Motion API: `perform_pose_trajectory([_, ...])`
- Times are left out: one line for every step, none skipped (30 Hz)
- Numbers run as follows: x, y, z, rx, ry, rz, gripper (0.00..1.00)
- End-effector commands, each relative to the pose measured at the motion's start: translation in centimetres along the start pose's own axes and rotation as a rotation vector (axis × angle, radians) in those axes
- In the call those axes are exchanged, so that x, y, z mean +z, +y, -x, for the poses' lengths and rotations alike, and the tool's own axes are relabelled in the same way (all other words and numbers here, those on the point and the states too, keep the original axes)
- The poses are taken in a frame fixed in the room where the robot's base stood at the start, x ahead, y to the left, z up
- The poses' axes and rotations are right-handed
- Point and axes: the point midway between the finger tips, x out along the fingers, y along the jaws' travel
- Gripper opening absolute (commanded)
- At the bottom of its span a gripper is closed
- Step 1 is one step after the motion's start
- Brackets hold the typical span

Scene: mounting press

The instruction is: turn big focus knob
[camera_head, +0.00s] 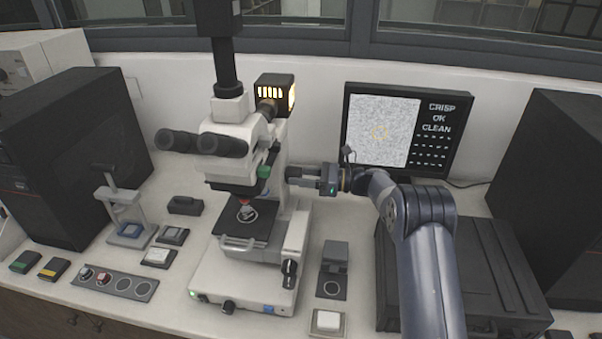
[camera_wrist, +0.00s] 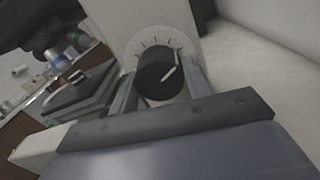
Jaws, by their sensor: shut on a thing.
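The microscope (camera_head: 245,270) is white with black eyepieces and stands in the middle of the bench. In the wrist view the big focus knob (camera_wrist: 158,76) is a black cylinder with a white pointer line, in front of a pale dial (camera_wrist: 160,38) with tick marks. My gripper (camera_wrist: 160,88) has one finger on each side of the knob and is shut on it. In the head view my gripper (camera_head: 305,177) reaches the microscope's right side from the right, and the knob is hidden there behind the fingers.
A monitor (camera_head: 408,130) behind my arm shows a grainy picture and the words CRISP, OK, CLEAN. A black case (camera_head: 455,265) stands at the right.

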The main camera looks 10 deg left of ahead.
Motion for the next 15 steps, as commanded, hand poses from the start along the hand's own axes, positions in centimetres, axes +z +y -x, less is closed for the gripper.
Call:
perform_pose_trajectory([-0.02, 0.03, 0.03, 0.0, 0.0, -0.034, 0.23])
perform_pose_trajectory([-0.03, 0.03, 0.03, 0.0, 0.0, -0.054, 0.23])
perform_pose_trajectory([-0.04, 0.04, 0.03, 0.0, -0.001, -0.076, 0.23])
perform_pose_trajectory([-0.05, 0.04, 0.03, 0.0, -0.001, -0.093, 0.23])
perform_pose_trajectory([-0.06, 0.04, 0.03, 0.0, -0.001, -0.107, 0.23])
perform_pose_trajectory([-0.08, 0.05, 0.03, 0.0, -0.002, -0.126, 0.23])
perform_pose_trajectory([-0.09, 0.05, 0.03, 0.0, -0.002, -0.138, 0.23])
perform_pose_trajectory([-0.11, 0.05, 0.03, 0.0, -0.002, -0.15, 0.23])
perform_pose_trajectory([-0.13, 0.05, 0.03, 0.0, -0.003, -0.164, 0.23])
perform_pose_trajectory([-0.14, 0.05, 0.03, 0.0, -0.003, -0.172, 0.23])
perform_pose_trajectory([-0.16, 0.06, 0.02, 0.0, -0.003, -0.18, 0.23])
perform_pose_trajectory([-0.17, 0.06, 0.03, 0.0, -0.003, -0.19, 0.23])
perform_pose_trajectory([-0.18, 0.06, 0.03, 0.0, -0.003, -0.195, 0.23])
perform_pose_trajectory([-0.19, 0.06, 0.02, 0.0, -0.003, -0.2, 0.23])
perform_pose_trajectory([-0.2, 0.06, 0.02, 0.0, -0.003, -0.205, 0.23])
